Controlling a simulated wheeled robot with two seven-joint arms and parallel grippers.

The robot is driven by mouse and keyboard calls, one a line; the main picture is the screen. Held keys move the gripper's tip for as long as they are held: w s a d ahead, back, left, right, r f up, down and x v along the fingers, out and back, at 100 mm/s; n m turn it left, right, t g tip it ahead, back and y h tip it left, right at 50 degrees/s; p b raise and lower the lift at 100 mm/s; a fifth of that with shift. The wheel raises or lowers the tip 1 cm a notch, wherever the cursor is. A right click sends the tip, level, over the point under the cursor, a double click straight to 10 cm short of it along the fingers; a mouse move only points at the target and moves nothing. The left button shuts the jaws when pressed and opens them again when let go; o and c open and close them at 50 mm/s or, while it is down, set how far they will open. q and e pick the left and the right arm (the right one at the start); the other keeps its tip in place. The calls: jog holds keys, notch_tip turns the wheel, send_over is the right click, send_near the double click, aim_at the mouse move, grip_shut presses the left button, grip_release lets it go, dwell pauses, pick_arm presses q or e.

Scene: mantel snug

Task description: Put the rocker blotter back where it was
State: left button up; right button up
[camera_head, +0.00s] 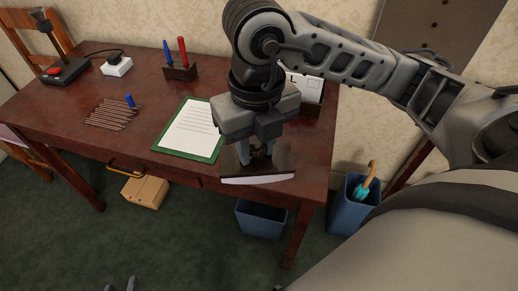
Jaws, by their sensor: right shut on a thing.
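The rocker blotter (258,179) has a dark top and a pale lower edge. It is at the front right edge of the brown desk (150,98), below my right gripper (259,160). My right gripper points down and is shut on the blotter, hiding part of it. I cannot tell whether the blotter touches the desk. Only the fingertips of my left gripper (121,285) show at the bottom edge, over the green floor. They are apart with nothing visible between them.
A green-bordered paper sheet (190,130) lies left of the blotter. A card holder (306,88) is behind my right arm. Bins (261,220) and a carton (145,190) are below.

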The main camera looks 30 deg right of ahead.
jog(key=m, duration=0.3)
jog(key=shift+s+f+m, duration=0.3)
jog(key=shift+s+m, duration=0.05)
jog(key=shift+m, duration=0.05)
jog(key=shift+w+d+f+b, duration=0.2)
jog(key=shift+w+b, duration=0.05)
jog(key=shift+b, duration=0.1)
jog(key=shift+w+d+f+b, duration=0.3)
jog(key=shift+w+d+f, duration=0.95)
jog(key=shift+w+f, duration=0.75)
jog(key=shift+w+d+f+b, duration=0.25)
jog(key=shift+w+d+f, duration=1)
jog(key=shift+w+f, duration=0.65)
jog(key=shift+w+d+f+b, duration=0.3)
jog(key=shift+w+d+f, duration=1.15)
jog(key=shift+f, duration=0.9)
jog(key=shift+w+a+f, duration=0.1)
jog(key=shift+w+a, duration=0.05)
jog(key=shift+a, duration=0.05)
jog(key=shift+f, duration=0.15)
jog(key=o, duration=0.9)
jog(key=shift+o, duration=0.2)
